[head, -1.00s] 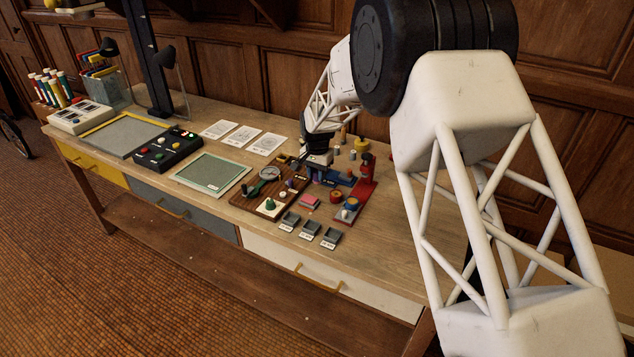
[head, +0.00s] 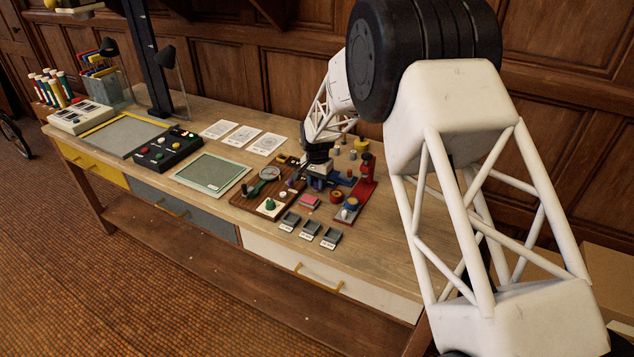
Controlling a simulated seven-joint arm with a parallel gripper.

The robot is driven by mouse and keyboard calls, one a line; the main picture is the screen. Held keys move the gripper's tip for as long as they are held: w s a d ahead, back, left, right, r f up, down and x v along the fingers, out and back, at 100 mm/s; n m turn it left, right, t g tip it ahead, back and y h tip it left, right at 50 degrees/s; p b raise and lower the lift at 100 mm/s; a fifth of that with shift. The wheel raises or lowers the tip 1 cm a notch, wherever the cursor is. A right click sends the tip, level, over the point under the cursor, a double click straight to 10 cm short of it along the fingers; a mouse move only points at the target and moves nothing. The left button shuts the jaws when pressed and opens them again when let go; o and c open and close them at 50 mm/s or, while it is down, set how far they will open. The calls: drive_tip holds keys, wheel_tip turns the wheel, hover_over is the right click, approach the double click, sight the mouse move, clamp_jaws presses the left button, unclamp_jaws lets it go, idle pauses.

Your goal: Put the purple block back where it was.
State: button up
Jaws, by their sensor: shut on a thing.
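My gripper (head: 316,183) is low over the crowded right part of the bench, beside the dark brown board (head: 268,204). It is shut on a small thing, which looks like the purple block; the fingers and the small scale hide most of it. I cannot tell whether it touches the surface below. The brown board holds a round dial, a green knob piece and other small parts. A blue piece (head: 342,179) lies just right of my gripper.
A red stand (head: 364,185) is right of my gripper. A pink block (head: 309,202) and several grey trays (head: 310,230) lie in front. A green-framed panel (head: 211,172) lies left. White sheets (head: 242,137) lie behind it. The bench's front right is clear.

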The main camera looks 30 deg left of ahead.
sight(317, 180)
drive_tip(key=shift+f, duration=0.1)
drive_tip(key=o, duration=0.9)
wheel_tip(317, 180, up, 12)
drive_tip(key=shift+r, duration=0.15)
idle(0.3)
idle(0.9)
